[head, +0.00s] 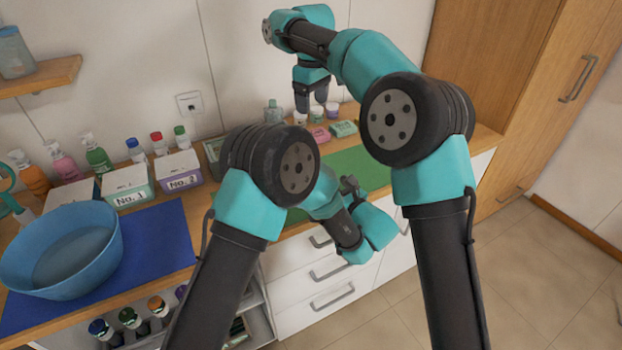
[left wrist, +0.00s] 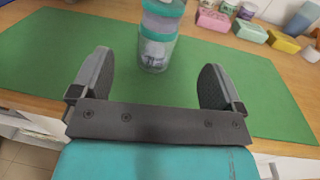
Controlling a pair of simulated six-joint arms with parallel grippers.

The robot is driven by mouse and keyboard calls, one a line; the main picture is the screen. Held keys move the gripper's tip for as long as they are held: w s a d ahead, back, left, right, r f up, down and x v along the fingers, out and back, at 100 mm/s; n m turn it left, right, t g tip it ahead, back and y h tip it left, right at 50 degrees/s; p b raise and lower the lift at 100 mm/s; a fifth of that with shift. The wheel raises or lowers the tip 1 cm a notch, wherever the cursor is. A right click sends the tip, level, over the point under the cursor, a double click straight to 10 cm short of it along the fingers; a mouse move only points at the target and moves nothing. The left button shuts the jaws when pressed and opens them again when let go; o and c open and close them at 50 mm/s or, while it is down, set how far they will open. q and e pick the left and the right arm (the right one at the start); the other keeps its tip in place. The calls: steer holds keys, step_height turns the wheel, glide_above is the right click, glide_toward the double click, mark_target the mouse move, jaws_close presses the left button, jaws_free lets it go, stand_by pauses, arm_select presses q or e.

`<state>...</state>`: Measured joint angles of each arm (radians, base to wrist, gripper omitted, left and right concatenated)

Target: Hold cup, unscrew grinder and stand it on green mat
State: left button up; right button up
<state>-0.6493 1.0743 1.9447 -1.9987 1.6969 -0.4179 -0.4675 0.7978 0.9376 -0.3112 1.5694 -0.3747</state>
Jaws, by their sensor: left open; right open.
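The green mat (head: 352,160) lies on the counter in the head view and fills much of the left wrist view (left wrist: 45,70). In the left wrist view, a clear cup (left wrist: 154,53) stands upright on the mat, with a grey and teal grinder part (left wrist: 162,22) on top; its upper end is cut off. My left gripper (left wrist: 157,64) is open, its fingers spread either side of the cup's line, the cup just beyond them. My right gripper (head: 303,104) hangs open and empty above the counter's back in the head view. The cup is hidden there behind my arms.
Pink (head: 320,135) and green (head: 344,129) blocks and small jars stand behind the mat. A blue basin (head: 62,250) sits on a blue mat (head: 160,245) at left, with bottles and numbered boxes behind. The mat beside the cup is clear.

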arm_select(q)
steer(key=x, duration=1.1)
steer(key=shift+w+a, duration=0.1)
steer(key=shift+w, duration=0.05)
steer(key=shift+c, duration=0.2)
steer(key=c, duration=1.7)
arm_select(e)
step_height(320, 180, down, 6)
steer(key=m, duration=2.7)
steer(key=shift+w+a+r, duration=0.1)
steer(key=shift+r, duration=0.15)
